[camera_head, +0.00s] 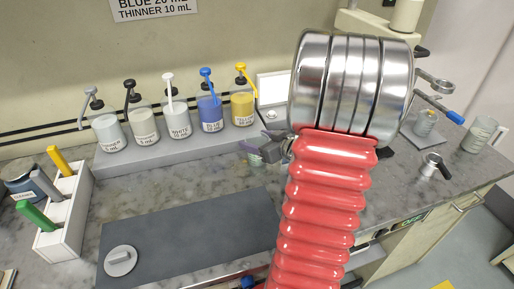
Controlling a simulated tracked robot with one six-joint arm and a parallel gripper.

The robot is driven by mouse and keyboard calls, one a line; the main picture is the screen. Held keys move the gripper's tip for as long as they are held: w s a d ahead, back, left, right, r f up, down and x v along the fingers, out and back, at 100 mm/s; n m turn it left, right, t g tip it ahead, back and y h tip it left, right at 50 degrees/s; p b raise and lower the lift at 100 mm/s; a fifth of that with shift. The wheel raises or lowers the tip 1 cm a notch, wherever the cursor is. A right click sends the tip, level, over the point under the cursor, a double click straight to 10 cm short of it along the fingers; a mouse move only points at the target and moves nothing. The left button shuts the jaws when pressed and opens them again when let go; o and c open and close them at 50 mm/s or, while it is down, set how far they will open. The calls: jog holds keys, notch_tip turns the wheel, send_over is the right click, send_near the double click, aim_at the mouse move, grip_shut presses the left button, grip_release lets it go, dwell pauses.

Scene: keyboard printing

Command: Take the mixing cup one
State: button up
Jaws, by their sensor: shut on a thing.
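My gripper (270,146) shows as small dark jaws just left of my arm, at the middle of the bench. It is shut on a small clear cup (253,152) with a greenish label, which I take to be the mixing cup. The cup is in front of the grey ledge, and my gripper and arm partly hide its right side. I cannot tell whether its base touches the bench.
Several pump bottles, including a blue one (209,113) and a yellow one (242,108), stand on the ledge behind. A white rack (66,218) with coloured handles stands at left. A grey mat (185,235) lies in front. Other containers (481,134) stand at right.

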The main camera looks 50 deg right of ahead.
jog(key=shift+r, duration=0.1)
notch_tip(320, 180, up, 10)
dwell(0.6)
dwell(0.4)
